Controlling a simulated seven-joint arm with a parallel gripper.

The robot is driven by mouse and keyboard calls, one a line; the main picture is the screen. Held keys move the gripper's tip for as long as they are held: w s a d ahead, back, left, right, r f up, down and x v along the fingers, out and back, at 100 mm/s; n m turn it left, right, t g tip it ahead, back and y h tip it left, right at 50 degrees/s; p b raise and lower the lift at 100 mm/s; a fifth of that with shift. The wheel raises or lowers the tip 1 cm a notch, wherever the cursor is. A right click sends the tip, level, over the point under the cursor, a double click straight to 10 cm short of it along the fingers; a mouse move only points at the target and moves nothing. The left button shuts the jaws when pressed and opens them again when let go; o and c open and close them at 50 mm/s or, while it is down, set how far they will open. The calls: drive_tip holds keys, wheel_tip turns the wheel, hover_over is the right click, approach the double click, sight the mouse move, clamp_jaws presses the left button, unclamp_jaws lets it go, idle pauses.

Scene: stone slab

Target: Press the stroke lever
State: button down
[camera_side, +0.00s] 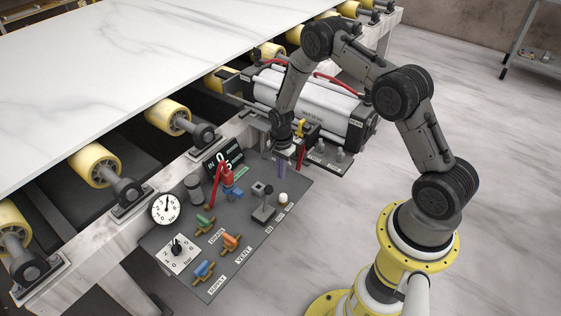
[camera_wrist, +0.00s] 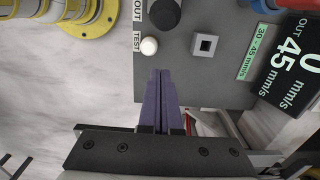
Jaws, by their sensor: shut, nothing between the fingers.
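The dark control panel (camera_side: 225,258) lies beside the slab line. A small lever with a dark knob (camera_side: 268,189) stands on it, by labels at the right edge; I take this as the stroke lever. In the wrist view a black round knob (camera_wrist: 165,14) sits beside the OUT label, with a grey square post (camera_wrist: 204,45) to its right. A white knob (camera_side: 283,198) stands by the TEST label; it also shows in the wrist view (camera_wrist: 149,46). My gripper (camera_side: 280,174), with purple fingers (camera_wrist: 160,74), is shut and empty, pointing down near the panel's far right corner, apart from the knobs.
A pressure gauge (camera_side: 166,208), a regulator knob (camera_side: 176,247), coloured valve handles (camera_side: 230,240) and a red lever (camera_side: 227,174) crowd the panel's left. A display (camera_wrist: 294,62) reads 45 mm/s. A cylinder unit (camera_side: 312,100) with red hoses lies behind my gripper. Open floor lies right.

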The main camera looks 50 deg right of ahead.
sight(267, 199)
drive_tip(key=shift+a+f, duration=0.25)
drive_tip(key=shift+a, duration=0.7)
drive_tip(key=shift+a+f, duration=0.2)
drive_tip(key=shift+a, duration=0.75)
drive_tip(key=shift+a, duration=0.1)
